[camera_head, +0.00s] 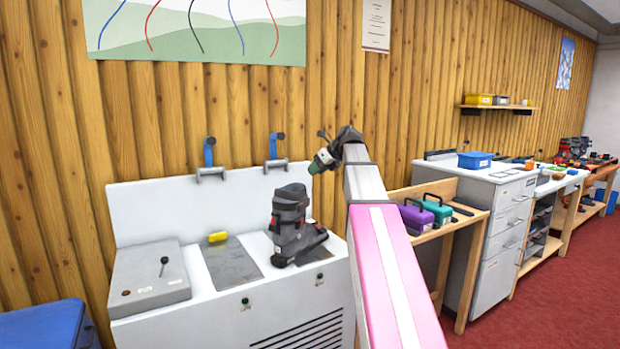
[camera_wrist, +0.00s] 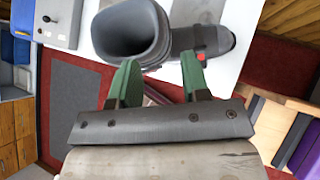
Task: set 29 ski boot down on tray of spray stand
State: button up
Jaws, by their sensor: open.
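The ski boot (camera_head: 292,226) is dark grey with red details and stands upright on the right-hand tray area of the white spray stand (camera_head: 150,212). Its number cannot be read. The boot hides most of the tray under it. In the wrist view the boot's round open cuff (camera_wrist: 130,30) faces me, with its toe pointing right. My gripper (camera_head: 318,164) is open and empty, above and to the right of the boot's cuff, apart from it. Its green fingers (camera_wrist: 160,64) show in the wrist view with the boot beyond their tips.
A bare grey plate (camera_head: 232,262) with a yellow block (camera_head: 217,237) lies left of the boot. Two blue-handled fittings (camera_head: 209,155) rise behind. A grey lidded unit (camera_head: 150,280) is at the left. Purple (camera_head: 414,216) and teal (camera_head: 437,208) cases sit on a wooden bench at right.

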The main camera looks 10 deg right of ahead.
aim_at(301, 185)
jog(key=shift+o, duration=0.9)
jog(key=shift+s+d+r, duration=0.25)
jog(key=shift+s+r, duration=0.1)
jog(key=shift+n+t+h, duration=0.3)
jog(key=shift+h, duration=0.2)
jog(key=x, duration=1.2)
jog(key=shift+s+a+f, duration=0.1)
jog(key=shift+s+a, duration=0.15)
jog(key=shift+a, duration=0.1)
grip_shut()
